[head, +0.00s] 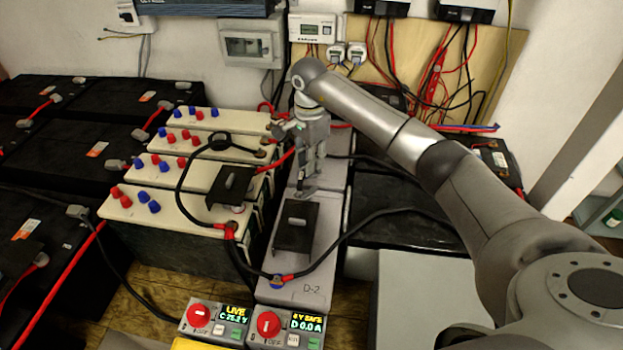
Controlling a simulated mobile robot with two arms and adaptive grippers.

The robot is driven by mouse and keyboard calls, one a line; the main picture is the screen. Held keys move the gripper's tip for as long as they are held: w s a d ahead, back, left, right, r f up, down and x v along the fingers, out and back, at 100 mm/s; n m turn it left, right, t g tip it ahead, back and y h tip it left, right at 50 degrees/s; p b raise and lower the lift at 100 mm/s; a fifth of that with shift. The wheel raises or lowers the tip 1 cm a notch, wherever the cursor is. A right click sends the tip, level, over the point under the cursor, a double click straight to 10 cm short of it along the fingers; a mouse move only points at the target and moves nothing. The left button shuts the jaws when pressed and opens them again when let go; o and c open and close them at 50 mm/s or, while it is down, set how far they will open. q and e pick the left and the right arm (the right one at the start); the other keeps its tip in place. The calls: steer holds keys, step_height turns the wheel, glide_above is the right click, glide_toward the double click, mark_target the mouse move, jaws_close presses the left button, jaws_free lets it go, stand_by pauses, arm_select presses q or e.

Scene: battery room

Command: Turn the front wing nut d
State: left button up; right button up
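The grey battery marked D-2 (312,291) stands at the middle front. My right gripper (307,188) points down over the rear part of the grey battery row, behind the black cover and apart from the front terminal. Its fingers look close together, but I cannot tell whether they are shut. My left gripper is not in view.
Cream batteries (150,208) with red and blue caps stand to the left, with another black cover (232,186). Black cables arch across both rows. Two switch boxes with red knobs (199,315) stand in front; one display reads LIVE. A grey box (425,300) lies to the right.

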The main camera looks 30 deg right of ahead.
glide_above(310, 190)
steer(key=f, duration=0.4)
steer(key=shift+s+a+f, duration=0.15)
steer(key=shift+s+f, duration=0.05)
steer(key=shift+f, duration=0.1)
step_height(310, 190, down, 3)
steer(key=shift+w+p, duration=0.1)
steer(key=shift+p, duration=0.25)
step_height(310, 190, down, 2)
steer(key=shift+f, duration=0.1)
steer(key=c, duration=0.4)
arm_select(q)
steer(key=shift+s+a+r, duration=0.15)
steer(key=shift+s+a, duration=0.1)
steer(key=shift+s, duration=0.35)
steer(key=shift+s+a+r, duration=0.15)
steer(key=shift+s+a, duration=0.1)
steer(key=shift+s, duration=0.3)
arm_select(e)
steer(key=shift+w, duration=0.1)
jaws_close()
